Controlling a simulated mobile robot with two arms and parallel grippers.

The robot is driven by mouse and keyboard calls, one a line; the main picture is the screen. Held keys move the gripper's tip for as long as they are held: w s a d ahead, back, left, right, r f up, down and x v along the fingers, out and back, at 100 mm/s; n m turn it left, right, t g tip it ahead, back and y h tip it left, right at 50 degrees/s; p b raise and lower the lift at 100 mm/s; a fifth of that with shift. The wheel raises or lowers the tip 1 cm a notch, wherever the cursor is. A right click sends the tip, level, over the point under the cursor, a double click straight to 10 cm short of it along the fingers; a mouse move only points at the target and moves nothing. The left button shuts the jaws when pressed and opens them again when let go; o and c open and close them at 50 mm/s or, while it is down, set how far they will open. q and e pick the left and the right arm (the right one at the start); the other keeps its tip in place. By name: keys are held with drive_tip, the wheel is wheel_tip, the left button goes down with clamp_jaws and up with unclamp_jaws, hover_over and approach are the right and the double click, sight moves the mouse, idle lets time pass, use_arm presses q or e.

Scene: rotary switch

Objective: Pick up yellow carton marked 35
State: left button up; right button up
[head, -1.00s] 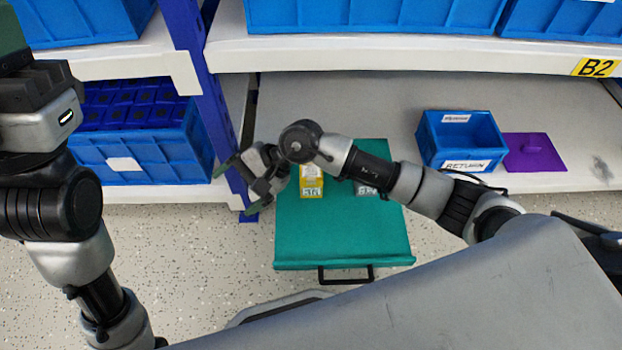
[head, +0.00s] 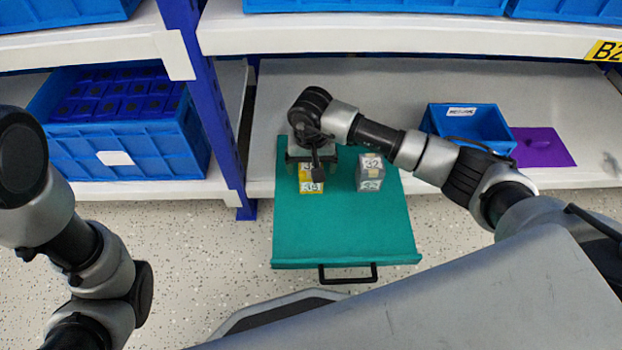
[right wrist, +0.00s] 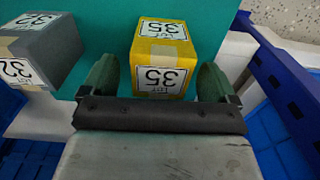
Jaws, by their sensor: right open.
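The yellow carton (head: 312,199) stands on a teal board with a black handle. Its labels are small in the head view, but in the right wrist view the carton (right wrist: 162,52) clearly reads 35 on two faces. My right gripper (head: 311,160) is above and behind the carton, hiding part of it in the head view. In the right wrist view the right gripper (right wrist: 157,80) is open, with one finger on each side of the carton's near end. Gaps show beside the carton. My left gripper is out of view; only left arm links show.
A grey carton (head: 370,173) marked 32 stands to the right on the teal board (head: 345,232). A blue bin (head: 468,124) and a purple plate (head: 541,148) are on the shelf at right. A blue shelf post (head: 214,105) rises at left.

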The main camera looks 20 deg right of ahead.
wheel_tip(320, 180, down, 2)
drive_tip(key=shift+f+b, duration=0.2)
drive_tip(key=shift+b, duration=0.15)
drive_tip(key=shift+r, duration=0.15)
drive_tip(key=c, duration=1.1)
drive_tip(key=shift+o, duration=0.2)
drive_tip(key=shift+r, duration=0.15)
